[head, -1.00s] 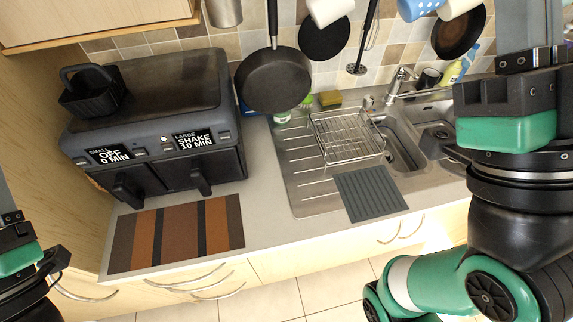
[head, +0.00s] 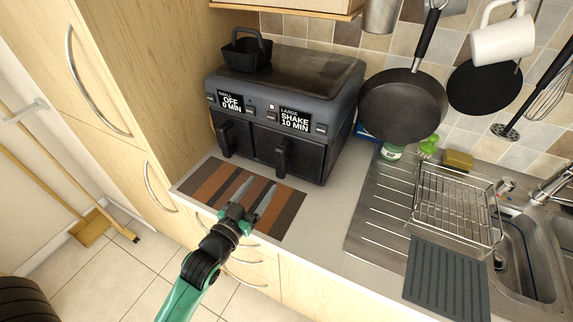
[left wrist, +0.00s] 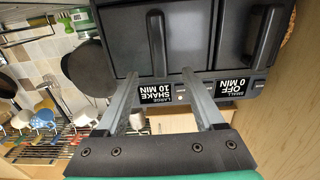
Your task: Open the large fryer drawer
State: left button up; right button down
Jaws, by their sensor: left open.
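The dark two-drawer fryer (head: 285,95) stands on the counter. Its large drawer (head: 307,155) is closed, under the display reading "LARGE SHAKE 10 MIN", with a black upright handle (head: 281,157). My left gripper (head: 256,194) is open and empty, in front of and below the drawers, over the striped mat. In the left wrist view, the fryer appears upside down. The large drawer's handle (left wrist: 157,45) shows between and beyond the open left fingers (left wrist: 157,60); I see no contact. My right gripper is not in view.
The closed small drawer's handle (head: 225,138) is left of the large one. A striped mat (head: 285,215) lies before the fryer. A black basket (head: 247,54) sits on top. A hanging pan (head: 403,108) and the sink rack (head: 455,205) are to the right.

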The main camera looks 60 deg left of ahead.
aim_at(279, 163)
pick_arm(q)
jog(key=x, duration=1.1)
jog(key=shift+w+a+p, duration=0.15)
jog(key=shift+w+p, duration=0.2)
jog(key=shift+c, duration=0.2)
grip_shut()
dwell(0.6)
